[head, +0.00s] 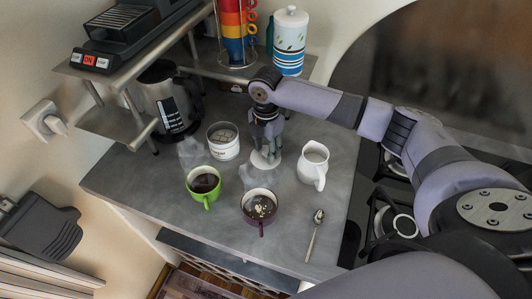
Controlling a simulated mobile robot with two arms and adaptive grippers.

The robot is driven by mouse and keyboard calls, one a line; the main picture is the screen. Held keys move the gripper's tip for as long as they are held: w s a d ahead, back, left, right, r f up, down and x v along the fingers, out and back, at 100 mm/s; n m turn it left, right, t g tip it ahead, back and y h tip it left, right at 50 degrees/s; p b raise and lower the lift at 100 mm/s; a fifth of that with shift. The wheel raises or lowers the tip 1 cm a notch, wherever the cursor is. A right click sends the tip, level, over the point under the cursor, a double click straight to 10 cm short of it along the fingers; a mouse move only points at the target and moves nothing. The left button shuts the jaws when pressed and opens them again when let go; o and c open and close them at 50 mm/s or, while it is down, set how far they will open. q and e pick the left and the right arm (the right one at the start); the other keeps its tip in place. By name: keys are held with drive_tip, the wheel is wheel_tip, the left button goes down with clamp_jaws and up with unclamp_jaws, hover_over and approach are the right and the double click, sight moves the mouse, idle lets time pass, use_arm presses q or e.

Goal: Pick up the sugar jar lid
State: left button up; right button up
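The sugar jar (223,146) is a white, labelled pot near the back of the counter, and its top looks open. A flat white disc, which looks like the sugar jar lid (263,163), lies on the counter to the right of the jar. My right gripper (268,153) points down directly over this disc, with its fingertips at or just above it. The fingers partly hide the disc, and I cannot tell whether they grip it. My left gripper is not in view.
A green mug (203,184) and a dark mug (260,206), both steaming, stand in front. A white creamer (313,166) stands right of my gripper, with a spoon (314,235) nearer. A glass carafe (170,103) and metal shelf (120,125) are behind left.

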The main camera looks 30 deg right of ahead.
drive_tip(key=shift+a+f, duration=0.1)
drive_tip(key=shift+f, duration=0.05)
drive_tip(key=shift+c, duration=0.5)
clamp_jaws()
